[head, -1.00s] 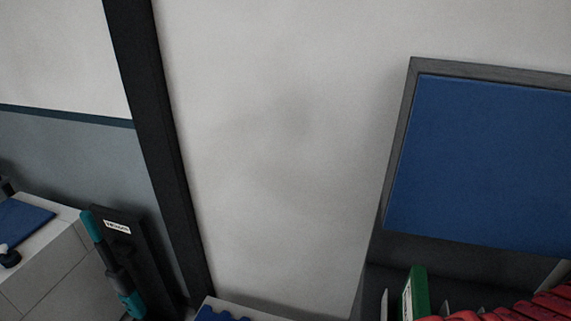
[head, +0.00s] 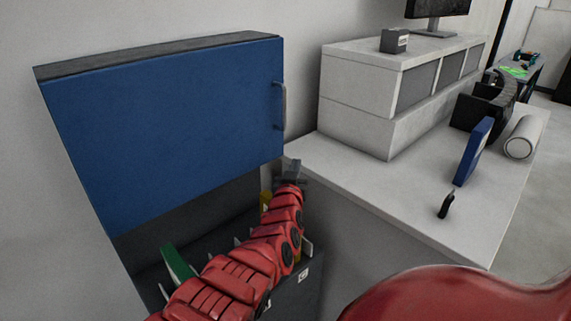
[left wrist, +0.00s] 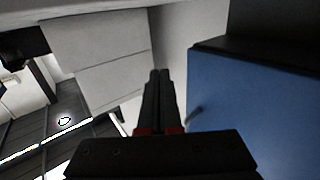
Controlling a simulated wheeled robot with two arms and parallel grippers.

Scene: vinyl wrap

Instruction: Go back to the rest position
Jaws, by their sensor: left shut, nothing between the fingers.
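My left gripper (head: 290,178) is at the end of the red arm in the head view, in front of the open lower part of a cabinet with a blue door (head: 175,125). In the left wrist view its two dark fingers (left wrist: 159,75) are together, with nothing between them. The blue door also shows at the right of the left wrist view (left wrist: 260,110), with its handle near the fingers in the picture. A red arm part of mine fills the lower right of the head view. My right gripper is not in view.
A white counter (head: 400,205) stands right of the cabinet. It bears a white drawer unit (head: 360,110), a blue box (head: 473,150), a white roll (head: 523,137) and a small black tool (head: 446,205). A green folder (head: 178,264) stands inside the cabinet.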

